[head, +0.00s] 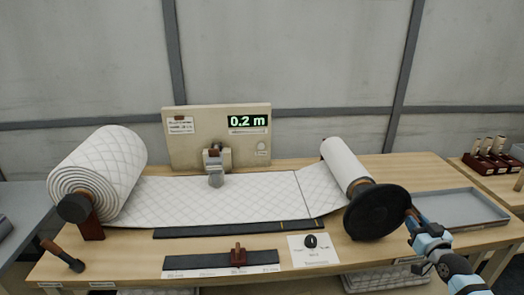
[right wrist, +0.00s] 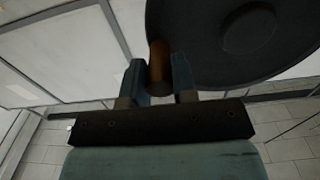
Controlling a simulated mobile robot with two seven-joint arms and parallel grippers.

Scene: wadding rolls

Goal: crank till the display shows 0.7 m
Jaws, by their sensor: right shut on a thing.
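The display (head: 247,121) on the beige panel reads 0.2 m in green. A quilted white wadding sheet (head: 215,198) runs from the large roll (head: 98,172) on the left to the smaller roll (head: 345,166) on the right. A black crank disc (head: 377,212) sits at the near end of the smaller roll. My right gripper (head: 413,219) is at the disc's right edge. In the right wrist view its fingers are shut on the brown crank handle (right wrist: 160,66), with the disc (right wrist: 235,40) behind it. My left gripper is not in view.
A grey tray (head: 458,206) lies right of the disc on the wooden table. A dark strip with a brown-handled slider (head: 238,256) and a white card (head: 313,252) lie at the front. A brown-handled tool (head: 62,256) is at front left.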

